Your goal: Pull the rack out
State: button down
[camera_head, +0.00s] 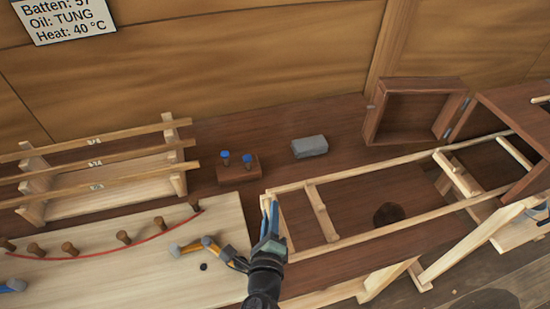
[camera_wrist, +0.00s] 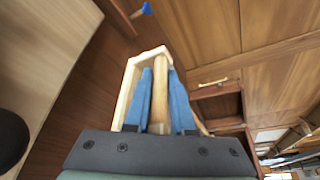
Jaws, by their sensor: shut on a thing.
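The rack (camera_head: 385,172) is a pale wooden frame of two long rails and cross slats. It runs from the open dark steam box (camera_head: 515,105) at the right toward my gripper in the head view, with much of its length outside the box. My gripper (camera_head: 270,218) is at the rack's left end. In the wrist view, the blue fingers (camera_wrist: 161,95) lie on both sides of a round wooden bar (camera_wrist: 160,90) inside the rack's pale end frame (camera_wrist: 130,85) and are shut on it. The rack's far end is hidden in the box.
The box's door (camera_head: 415,112) stands open. A grey block (camera_head: 310,146) and a block with two blue-topped pegs (camera_head: 238,170) lie behind the rack. A batten stand (camera_head: 105,180) and a pale board with pegs and a clamp (camera_head: 130,255) are left.

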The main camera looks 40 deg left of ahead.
jog(key=c, duration=0.8)
grip_release()
jog(key=shift+o, duration=0.2)
jog(key=b+v, duration=0.3)
jog(key=v, duration=1)
